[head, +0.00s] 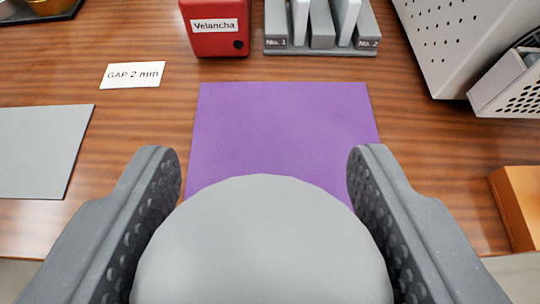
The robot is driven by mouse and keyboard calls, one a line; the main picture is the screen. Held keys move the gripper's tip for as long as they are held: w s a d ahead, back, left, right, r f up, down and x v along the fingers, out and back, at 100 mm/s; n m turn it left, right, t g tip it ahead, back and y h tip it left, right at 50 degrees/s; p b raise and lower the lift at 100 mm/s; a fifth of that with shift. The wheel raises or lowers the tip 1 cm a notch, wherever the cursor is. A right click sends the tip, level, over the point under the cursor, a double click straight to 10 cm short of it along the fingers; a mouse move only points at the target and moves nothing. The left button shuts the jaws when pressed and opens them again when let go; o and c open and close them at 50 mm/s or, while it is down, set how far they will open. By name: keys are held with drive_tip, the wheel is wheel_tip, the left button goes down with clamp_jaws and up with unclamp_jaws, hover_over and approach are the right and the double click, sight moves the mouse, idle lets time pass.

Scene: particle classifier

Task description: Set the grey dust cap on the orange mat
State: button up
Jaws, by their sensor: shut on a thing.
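My gripper (263,170) is shut on a large grey rounded thing (263,245), which looks like the grey dust cap. The cap fills the space between the two dark fingers at the bottom middle of the head view, and its lower part is cut off by the frame. It appears held in front of a purple mat (280,125), hiding that mat's near part. I see no orange mat in this view.
A grey mat (35,150) lies at left, below a "GAP 2 mm" card (132,75). A red "Velancha" box (215,40), a grey slotted rack (320,45) and a perforated light housing (465,45) stand behind. An orange block (518,205) is at the right edge.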

drive_tip(key=a+f+b, duration=0.1)
drive_tip(key=f+b, duration=0.1)
drive_tip(key=f, duration=0.1)
drive_tip(key=a+f+b, duration=0.2)
drive_tip(key=f, duration=0.2)
drive_tip(key=a+f+b, duration=0.2)
drive_tip(key=f+b, duration=0.1)
drive_tip(key=f, duration=0.1)
drive_tip(key=shift+s+a, duration=0.1)
drive_tip(key=shift+a, duration=0.05)
drive_tip(key=b, duration=0.2)
hover_over(286, 137)
drive_tip(key=shift+f, duration=0.8)
drive_tip(key=shift+f+b, duration=0.75)
drive_tip(key=shift+f, duration=1)
drive_tip(key=shift+f, duration=0.1)
drive_tip(key=o, duration=0.9)
drive_tip(key=shift+o, duration=0.2)
